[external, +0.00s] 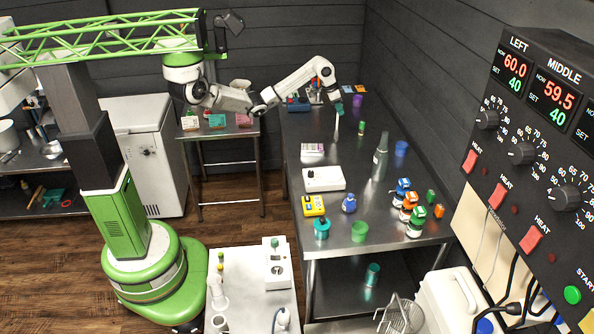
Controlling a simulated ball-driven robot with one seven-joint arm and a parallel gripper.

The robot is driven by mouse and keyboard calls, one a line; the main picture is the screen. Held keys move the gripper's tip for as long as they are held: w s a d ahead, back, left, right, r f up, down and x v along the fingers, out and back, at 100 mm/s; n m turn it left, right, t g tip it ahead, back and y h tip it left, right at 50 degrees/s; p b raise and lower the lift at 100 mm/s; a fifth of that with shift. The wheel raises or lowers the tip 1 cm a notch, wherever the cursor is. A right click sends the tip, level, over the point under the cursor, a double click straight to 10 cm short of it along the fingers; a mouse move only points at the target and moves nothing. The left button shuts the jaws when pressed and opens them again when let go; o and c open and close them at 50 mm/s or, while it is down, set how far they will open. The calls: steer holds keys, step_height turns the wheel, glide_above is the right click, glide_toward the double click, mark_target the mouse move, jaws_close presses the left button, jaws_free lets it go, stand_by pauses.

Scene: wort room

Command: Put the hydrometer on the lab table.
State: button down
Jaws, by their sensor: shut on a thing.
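My gripper (337,101) is over the back part of the long steel lab table (376,208). It is shut on a thin pale upright stick, which looks like the hydrometer (337,119). The hydrometer hangs below the fingers. Its lower end is close to the tabletop, but I cannot tell whether it touches. The fingers are small in this view and partly hidden by the wrist.
Near the gripper are a small green-capped bottle (361,129), a purple cup (357,100) and a blue device (297,103). A tall clear bottle (380,158), a white box (323,179) and several coloured bottles crowd the table's middle and front. A grey wall runs behind.

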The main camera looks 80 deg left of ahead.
steer(key=shift+f, duration=0.2)
steer(key=c, duration=1.1)
jaws_free()
steer(key=shift+r, duration=0.1)
steer(key=v, duration=1.2)
steer(key=shift+r, duration=0.1)
